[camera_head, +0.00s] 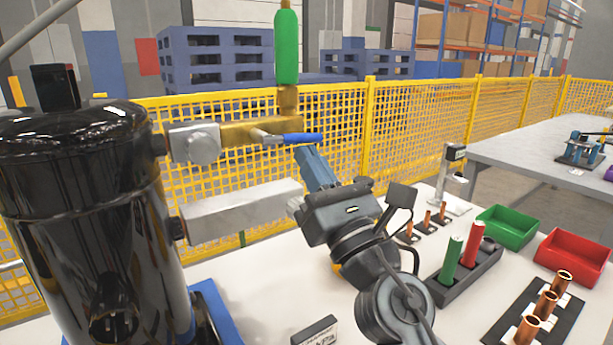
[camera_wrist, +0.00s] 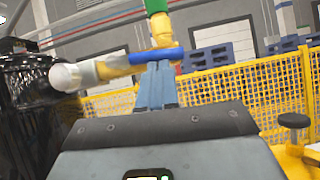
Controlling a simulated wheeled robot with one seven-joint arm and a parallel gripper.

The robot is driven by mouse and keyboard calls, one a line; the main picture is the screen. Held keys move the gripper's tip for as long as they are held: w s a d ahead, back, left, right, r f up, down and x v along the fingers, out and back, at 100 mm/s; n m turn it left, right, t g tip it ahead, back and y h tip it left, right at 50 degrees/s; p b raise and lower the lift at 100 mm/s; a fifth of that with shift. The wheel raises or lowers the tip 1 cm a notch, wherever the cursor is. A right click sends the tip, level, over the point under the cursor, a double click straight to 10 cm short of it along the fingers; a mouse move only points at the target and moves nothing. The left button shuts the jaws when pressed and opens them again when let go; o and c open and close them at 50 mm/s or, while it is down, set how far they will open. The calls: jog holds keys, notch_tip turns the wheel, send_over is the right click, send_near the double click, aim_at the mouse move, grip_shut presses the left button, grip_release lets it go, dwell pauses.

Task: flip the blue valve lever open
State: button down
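The blue valve lever (camera_head: 303,138) lies about level at the right of a brass valve body (camera_head: 240,131), which joins a grey fitting on the black compressor tank (camera_head: 85,190). In the wrist view the lever (camera_wrist: 157,56) crosses in front of the brass part. My gripper (camera_head: 306,152) points up at the lever from below, its blue-grey fingers together with nothing seen between them. In the wrist view the fingertips (camera_wrist: 157,66) are just under the lever; whether they touch it I cannot tell.
A green cylinder (camera_head: 286,45) stands upright above the valve. A grey block (camera_head: 240,209) juts from the tank below it. The white table holds a rack with green and red cylinders (camera_head: 463,269), copper fittings, and green (camera_head: 508,226) and red (camera_head: 573,256) bins. A yellow fence runs behind.

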jog(key=shift+w+d+r+n+g+y, duration=0.15)
jog(key=shift+n+g+y, duration=0.15)
jog(key=shift+n, duration=0.25)
jog(key=shift+s+r+n+g+y, duration=0.1)
jog(key=shift+r+n+g+y, duration=0.1)
jog(key=shift+n+y, duration=0.3)
jog(key=shift+n, duration=0.25)
jog(key=shift+f, duration=0.1)
jog(key=w+a+f+b+v, duration=0.1)
jog(key=b+v, duration=0.5)
jog(key=v, duration=0.6)
jog(key=shift+s+d+f+b, duration=0.2)
jog(key=shift+f+b, duration=0.2)
jog(key=shift+f, duration=0.35)
